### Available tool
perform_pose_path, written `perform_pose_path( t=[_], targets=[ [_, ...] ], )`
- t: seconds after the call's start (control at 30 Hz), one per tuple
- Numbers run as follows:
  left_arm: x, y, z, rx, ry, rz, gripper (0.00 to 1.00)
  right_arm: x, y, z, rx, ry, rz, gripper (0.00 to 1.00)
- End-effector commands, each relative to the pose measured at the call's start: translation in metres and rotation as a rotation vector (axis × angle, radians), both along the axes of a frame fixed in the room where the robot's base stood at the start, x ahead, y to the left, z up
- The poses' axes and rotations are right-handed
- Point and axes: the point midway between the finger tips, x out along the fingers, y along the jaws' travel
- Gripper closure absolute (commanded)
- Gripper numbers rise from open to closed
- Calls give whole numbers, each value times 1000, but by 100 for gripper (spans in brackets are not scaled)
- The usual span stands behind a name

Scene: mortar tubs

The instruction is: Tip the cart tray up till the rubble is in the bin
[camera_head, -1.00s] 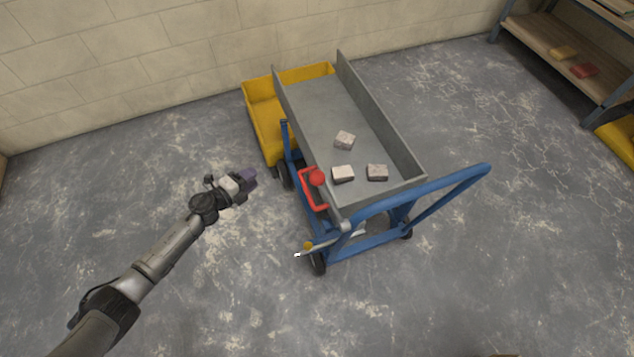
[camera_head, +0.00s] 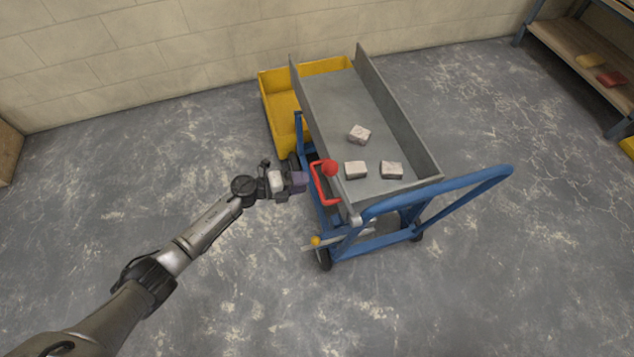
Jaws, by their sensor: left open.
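The grey cart tray (camera_head: 345,104) sits on a blue cart frame (camera_head: 388,250), with side walls along its length. Three pale rubble pieces (camera_head: 357,170) lie on its floor, toward the push-handle end. The yellow bin (camera_head: 279,112) stands on the floor beyond the tray's far end, partly hidden by it. A red handle (camera_head: 319,185) with a red ball is on the tray's left side. My left gripper (camera_head: 302,182) is open and empty, just left of the red handle, with a small gap seeming to remain. My right gripper is not in view.
A blue push handle (camera_head: 470,185) rises at the cart's near right. A lever with a yellow knob (camera_head: 315,241) sticks out low on the left. A shelf (camera_head: 575,60) stands at the upper right. The floor left of the cart is clear.

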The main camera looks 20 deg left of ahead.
Motion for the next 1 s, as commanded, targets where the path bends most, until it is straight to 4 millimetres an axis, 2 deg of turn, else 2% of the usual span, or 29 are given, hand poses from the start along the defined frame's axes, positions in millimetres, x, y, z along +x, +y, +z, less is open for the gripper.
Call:
perform_pose_path(
  t=[0.03,0.2,0.4,0.83,1.0],
  targets=[
    [6,-7,-4,-1,-3,-1,59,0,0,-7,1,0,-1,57],
    [20,-25,-9,0,-1,-1,59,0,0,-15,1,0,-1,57],
    [30,-36,-11,0,-1,0,59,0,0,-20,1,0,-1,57],
    [33,-40,-11,0,0,0,59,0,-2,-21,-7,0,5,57],
    [33,-40,-11,0,0,0,75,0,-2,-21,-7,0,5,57]
  ],
)
